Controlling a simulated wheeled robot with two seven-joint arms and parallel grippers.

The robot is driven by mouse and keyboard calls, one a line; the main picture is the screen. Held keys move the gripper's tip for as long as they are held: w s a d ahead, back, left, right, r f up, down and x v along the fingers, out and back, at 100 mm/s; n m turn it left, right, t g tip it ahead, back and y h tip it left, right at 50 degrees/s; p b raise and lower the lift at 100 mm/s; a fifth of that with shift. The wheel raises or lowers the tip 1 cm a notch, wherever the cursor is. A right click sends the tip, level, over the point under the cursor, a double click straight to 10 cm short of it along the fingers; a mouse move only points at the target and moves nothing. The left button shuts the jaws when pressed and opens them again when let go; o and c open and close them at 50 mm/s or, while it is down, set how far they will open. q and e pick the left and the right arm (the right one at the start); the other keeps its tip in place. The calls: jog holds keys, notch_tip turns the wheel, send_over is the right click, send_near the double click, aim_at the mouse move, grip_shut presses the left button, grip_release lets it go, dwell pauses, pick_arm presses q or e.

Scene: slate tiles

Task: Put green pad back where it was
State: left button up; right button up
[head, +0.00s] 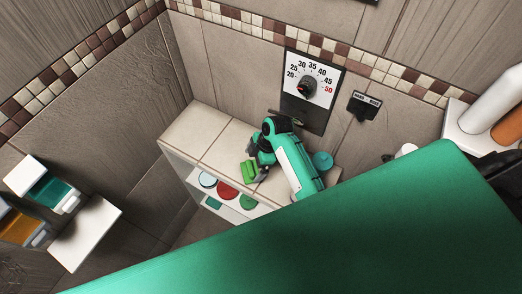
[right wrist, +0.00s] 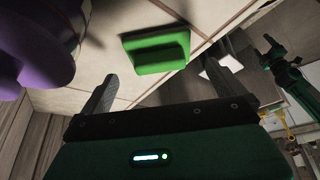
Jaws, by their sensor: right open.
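The green pad (head: 248,171) lies on the tiled top of the low white bench (head: 198,127), near its front edge. In the right wrist view the green pad (right wrist: 155,52) shows a flat plate with a raised block, ahead of my fingers. My right gripper (head: 260,164) is beside the pad in the head view. In the right wrist view my right gripper (right wrist: 168,92) has its two fingers wide apart with nothing between them; the pad lies beyond the tips. My left gripper cannot be made out.
Under the bench top, an open shelf shows a pale blue disc (head: 207,180), a red disc (head: 227,191) and a green disc (head: 248,202). A teal round container (head: 322,160) stands right of my arm. A purple object (right wrist: 35,45) is close at left in the wrist view.

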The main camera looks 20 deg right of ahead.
jog(key=b+v, duration=0.1)
jog(key=v, duration=0.7)
jog(key=shift+r+b, duration=0.15)
jog(key=shift+b, duration=0.25)
